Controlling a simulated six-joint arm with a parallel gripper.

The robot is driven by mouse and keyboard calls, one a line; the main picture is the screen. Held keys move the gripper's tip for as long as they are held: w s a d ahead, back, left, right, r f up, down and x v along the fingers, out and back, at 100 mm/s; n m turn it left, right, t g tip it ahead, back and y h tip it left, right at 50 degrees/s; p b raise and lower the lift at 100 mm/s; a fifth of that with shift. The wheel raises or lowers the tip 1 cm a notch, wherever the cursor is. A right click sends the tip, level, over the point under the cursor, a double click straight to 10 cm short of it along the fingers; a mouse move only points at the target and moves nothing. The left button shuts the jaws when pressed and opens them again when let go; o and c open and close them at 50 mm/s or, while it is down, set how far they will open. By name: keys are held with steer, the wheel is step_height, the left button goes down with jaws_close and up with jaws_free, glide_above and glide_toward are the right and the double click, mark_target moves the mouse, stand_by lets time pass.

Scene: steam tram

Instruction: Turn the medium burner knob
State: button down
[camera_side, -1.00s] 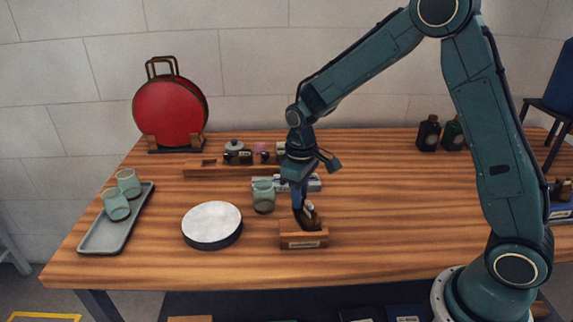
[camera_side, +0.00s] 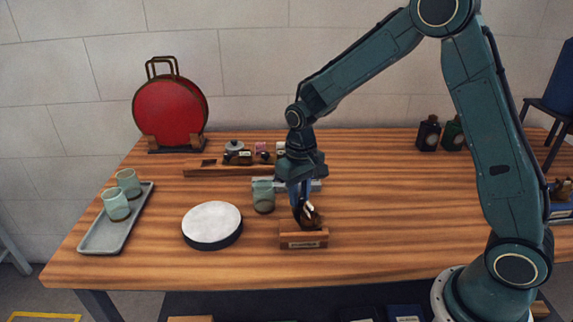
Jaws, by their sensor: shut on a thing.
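My gripper (camera_side: 304,212) points down at a small wooden block (camera_side: 304,239) with a pale label near the table's front edge. It is shut on a dark knob (camera_side: 313,217) at the top of this block. The fingers partly cover the knob. The label is too small to read, so I cannot tell from it whether this is the medium burner knob.
A round white-topped disc (camera_side: 212,222) and a green glass (camera_side: 263,196) stand close on the left. A grey tray (camera_side: 112,232) with two glasses lies farther left. A wooden rack (camera_side: 215,172) with small items is behind.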

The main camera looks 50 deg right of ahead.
mark_target(300, 200)
steer(key=c, duration=1.2)
jaws_free()
steer(key=shift+c, duration=0.2)
steer(key=shift+r, duration=0.1)
step_height(300, 200, up, 14)
steer(key=shift+f, duration=0.2)
steer(key=shift+s, duration=0.1)
